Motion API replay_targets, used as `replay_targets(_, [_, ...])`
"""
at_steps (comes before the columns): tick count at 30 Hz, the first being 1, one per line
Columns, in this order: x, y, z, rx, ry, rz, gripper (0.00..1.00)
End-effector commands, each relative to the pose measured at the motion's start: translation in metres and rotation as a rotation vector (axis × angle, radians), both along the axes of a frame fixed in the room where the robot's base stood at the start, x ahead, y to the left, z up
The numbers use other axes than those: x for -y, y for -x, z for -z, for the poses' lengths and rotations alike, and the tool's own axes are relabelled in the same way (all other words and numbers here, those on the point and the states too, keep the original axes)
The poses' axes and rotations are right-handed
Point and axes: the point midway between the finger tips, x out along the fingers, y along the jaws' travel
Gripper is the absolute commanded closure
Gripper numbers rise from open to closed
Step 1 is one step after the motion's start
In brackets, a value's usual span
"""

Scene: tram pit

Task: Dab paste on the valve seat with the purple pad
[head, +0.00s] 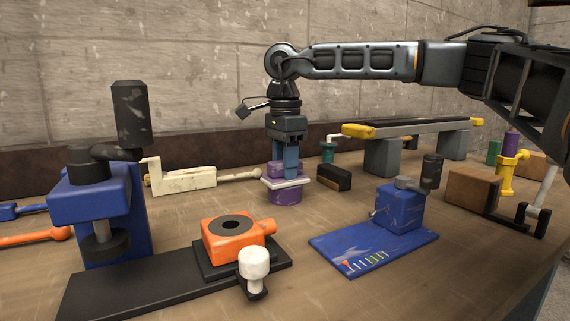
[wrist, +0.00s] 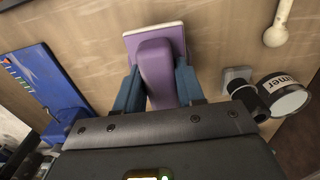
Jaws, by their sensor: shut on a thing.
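My gripper (head: 285,150) is shut on the purple pad (head: 285,170), gripping its upright handle block. The pad has a pale, flat plate at its bottom. In the wrist view the pad (wrist: 157,62) sits between the two blue fingers. Directly below it in the head view is a round purple pot (head: 283,193); the plate covers its top, and I cannot tell whether they touch. The valve seat appears to be the dark ring (head: 232,225) on the orange valve body (head: 228,241), in front and to the left of my gripper. No paste shows clearly.
A white-knobbed piece (head: 254,264) stands right by the orange body. A blue clamp (head: 99,205) rises at left. A cream handled tool (head: 186,178) lies left of the pot, a black block (head: 332,177) right. A blue fixture (head: 398,208) stands at right on its board.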

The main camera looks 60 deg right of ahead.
Motion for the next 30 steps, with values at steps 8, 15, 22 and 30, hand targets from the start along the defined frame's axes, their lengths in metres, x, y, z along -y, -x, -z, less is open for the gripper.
replay_targets(8, [0.0, 0.0, -0.018, -0.002, -0.001, 0.0, 0.86])
replay_targets(15, [0.0, 0.0, -0.036, -0.001, 0.0, 0.0, 0.86])
replay_targets(22, [0.0, 0.0, -0.053, -0.001, 0.001, 0.0, 0.86])
replay_targets(30, [0.0, 0.0, -0.07, -0.001, -0.001, 0.0, 0.86])
